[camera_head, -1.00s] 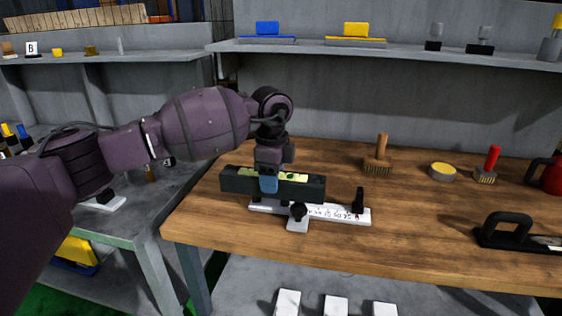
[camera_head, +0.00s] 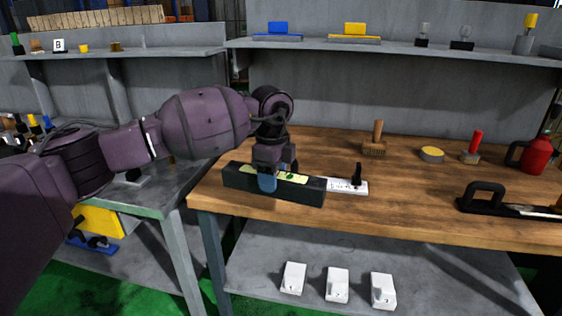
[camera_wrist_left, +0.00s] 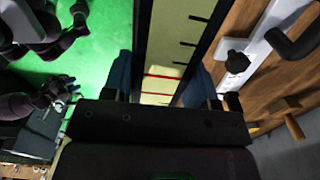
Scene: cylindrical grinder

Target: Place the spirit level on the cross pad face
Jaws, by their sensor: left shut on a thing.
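The spirit level (camera_head: 307,189) is a long dark bar with a yellow-green strip and marks on its upper side. My left gripper (camera_head: 267,180) is shut on it near its middle, with blue fingertips on either side. In the left wrist view the level (camera_wrist_left: 177,52) runs away between the two fingers. In the head view it overlaps the table's front left part; the gap beneath it cannot be judged. I cannot make out a cross pad face in either view. My right gripper is out of view.
A white scaled tool (camera_head: 343,186) with a black knob lies on the wooden table (camera_head: 410,215), partly hidden behind the level. A wooden-handled brush (camera_head: 375,142), a yellow tin (camera_head: 432,154), a red-handled brush (camera_head: 471,148) and a black-handled tool (camera_head: 487,196) stand further right. White blocks (camera_head: 337,284) lie below.

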